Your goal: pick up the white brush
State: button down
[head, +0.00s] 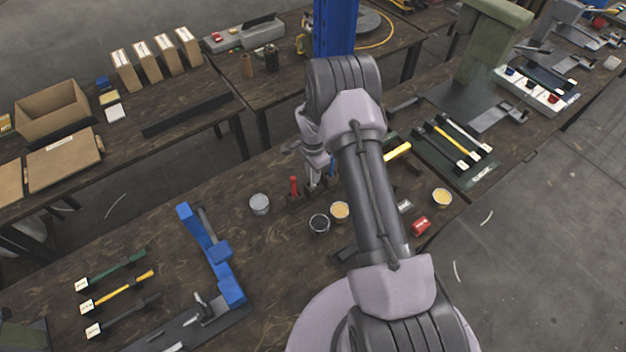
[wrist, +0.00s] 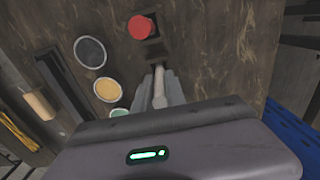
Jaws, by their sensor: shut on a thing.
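The white brush (wrist: 159,86) shows in the wrist view as a pale upright handle between my fingers. My gripper (wrist: 162,88) is shut on it. In the head view my gripper (head: 316,172) points down at the work table, next to a red-handled tool (head: 294,186). That red tool also shows in the wrist view (wrist: 140,27), in a dark square holder just beyond the brush. The brush's lower end is hidden, and I cannot tell whether it is clear of its holder.
A grey can (head: 259,204), a dark can (head: 319,223) and a yellow can (head: 340,211) stand close by on the table. A red can (head: 421,226) lies to the right. A blue clamp-like frame (head: 217,254) is at the left. Table between frame and cans is fairly clear.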

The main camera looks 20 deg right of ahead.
notch_tip(320, 180, up, 10)
jog(key=shift+r+p, duration=0.1)
jog(key=shift+p, duration=0.3)
dwell(2.1)
